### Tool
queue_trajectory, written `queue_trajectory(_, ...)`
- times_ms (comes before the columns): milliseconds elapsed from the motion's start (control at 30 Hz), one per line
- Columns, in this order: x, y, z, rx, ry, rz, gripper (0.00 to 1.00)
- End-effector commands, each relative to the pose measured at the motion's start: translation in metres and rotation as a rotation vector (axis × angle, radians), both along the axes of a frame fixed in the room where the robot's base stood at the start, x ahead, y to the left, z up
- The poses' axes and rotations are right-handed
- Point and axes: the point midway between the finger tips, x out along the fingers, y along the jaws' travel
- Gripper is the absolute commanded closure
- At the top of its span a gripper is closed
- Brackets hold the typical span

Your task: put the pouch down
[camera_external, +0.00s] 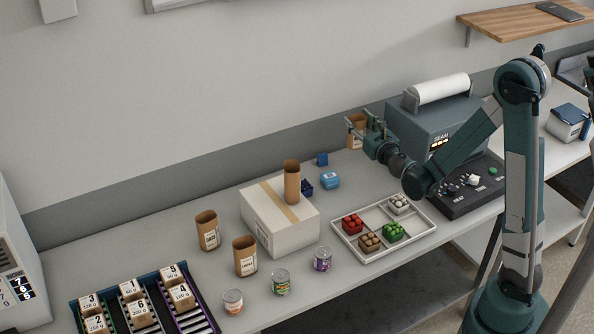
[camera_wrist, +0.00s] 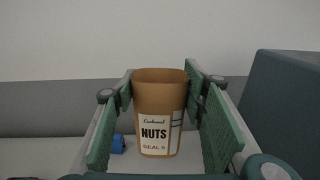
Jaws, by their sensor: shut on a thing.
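A brown kraft pouch (camera_external: 357,138) is at the back of the bench, left of the grey seam machine. In the wrist view the pouch (camera_wrist: 158,98) stands upright with its top open and a white label reading NUTS. My gripper (camera_external: 358,124) is shut on it, with the green finger pads (camera_wrist: 165,105) along its two sides. The gripper's fingers reach in level, from the right in the external view. The pouch's base is close to the bench top; I cannot tell whether it touches.
A small blue cube (camera_external: 322,159) lies left of the pouch. The seam machine (camera_external: 436,125) stands right. A divided tray (camera_external: 345,252) with coloured items is in front. A taped carton (camera_external: 262,232) bears another pouch (camera_external: 292,183). More pouches, cans and a rack stand left.

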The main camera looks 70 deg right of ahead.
Motion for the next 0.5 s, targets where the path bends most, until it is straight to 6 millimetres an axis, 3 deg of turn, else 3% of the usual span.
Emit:
queue_trajectory(267,0.000,0.000,0.016,0.000,0.000,0.000,0.70)
queue_trajectory(500,0.000,0.000,0.048,0.000,0.000,0.000,0.70)
